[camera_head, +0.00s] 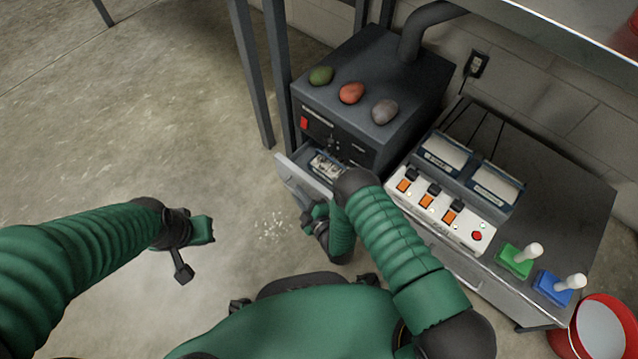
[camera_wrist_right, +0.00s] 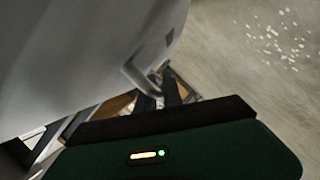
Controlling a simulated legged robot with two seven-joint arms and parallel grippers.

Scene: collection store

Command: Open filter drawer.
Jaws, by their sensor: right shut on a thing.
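The filter drawer (camera_head: 303,182) is a grey-fronted drawer low in a dark box-shaped unit (camera_head: 375,75). It stands partly pulled out, and pale contents show inside it. My right gripper (camera_head: 309,219) is at the drawer's front, partly hidden by my arm. In the right wrist view the drawer front (camera_wrist_right: 80,60) fills the upper left, and the right gripper (camera_wrist_right: 165,85) is shut on its metal handle (camera_wrist_right: 140,80). My left gripper (camera_head: 197,252) hangs over the floor to the left, away from the drawer; its finger gap is unclear.
Three coloured stones (camera_head: 352,93) lie on the unit's top. To the right, a metal cabinet (camera_head: 565,180) carries a switch panel (camera_head: 440,205) and green and blue handled blocks (camera_head: 515,260). A red bucket (camera_head: 606,310) stands at lower right. Pale flecks (camera_head: 275,228) lie on the otherwise open floor at left.

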